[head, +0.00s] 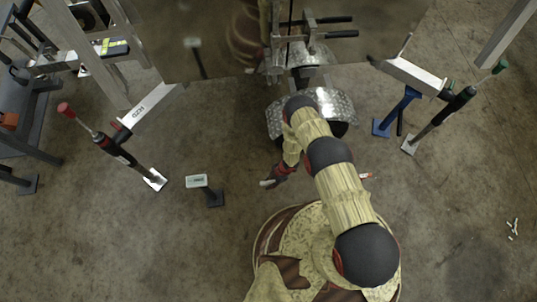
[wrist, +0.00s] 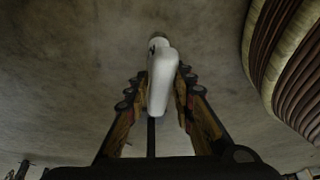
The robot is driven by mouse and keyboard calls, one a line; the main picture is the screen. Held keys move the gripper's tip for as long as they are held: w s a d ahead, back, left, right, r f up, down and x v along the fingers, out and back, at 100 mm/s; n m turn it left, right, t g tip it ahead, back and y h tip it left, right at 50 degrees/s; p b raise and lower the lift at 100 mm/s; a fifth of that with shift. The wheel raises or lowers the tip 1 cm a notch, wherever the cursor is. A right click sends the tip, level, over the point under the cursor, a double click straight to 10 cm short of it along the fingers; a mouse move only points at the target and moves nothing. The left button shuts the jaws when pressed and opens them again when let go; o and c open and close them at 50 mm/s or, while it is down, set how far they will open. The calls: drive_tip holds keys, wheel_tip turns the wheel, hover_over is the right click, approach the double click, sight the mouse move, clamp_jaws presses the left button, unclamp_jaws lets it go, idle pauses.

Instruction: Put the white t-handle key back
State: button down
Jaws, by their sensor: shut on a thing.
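My gripper (head: 276,177) hangs over the concrete floor, left of my forearm in the head view. It is shut on a white, rounded piece, which I take to be the white t-handle key (wrist: 161,78). In the wrist view the key lies lengthwise between the two fingers (wrist: 159,98), its far end past the fingertips. A dark thin bar shows below its near end; I cannot tell whether it belongs to the key. In the head view only a small pale end of the key (head: 265,183) shows beside the gripper. The place it goes back to cannot be made out.
A short post with a pale box-like top (head: 196,181) stands left of my gripper. Trailer jacks stand at left (head: 125,152) and right (head: 440,120). A trailer with a checker-plate mudguard (head: 335,103) is ahead. Small white pieces (head: 513,228) lie on the floor far right.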

drive_tip(key=shift+w+a+f, duration=0.15)
drive_tip(key=shift+f, duration=0.1)
drive_tip(key=f+b, duration=0.2)
drive_tip(key=f, duration=0.1)
drive_tip(key=shift+w+a+f, duration=0.15)
drive_tip(key=shift+a+f, duration=0.05)
drive_tip(key=shift+f, duration=0.05)
drive_tip(key=c, duration=1.5)
unclamp_jaws()
drive_tip(key=shift+c, duration=0.2)
drive_tip(key=p+v, duration=0.4)
drive_tip(key=v, duration=0.8)
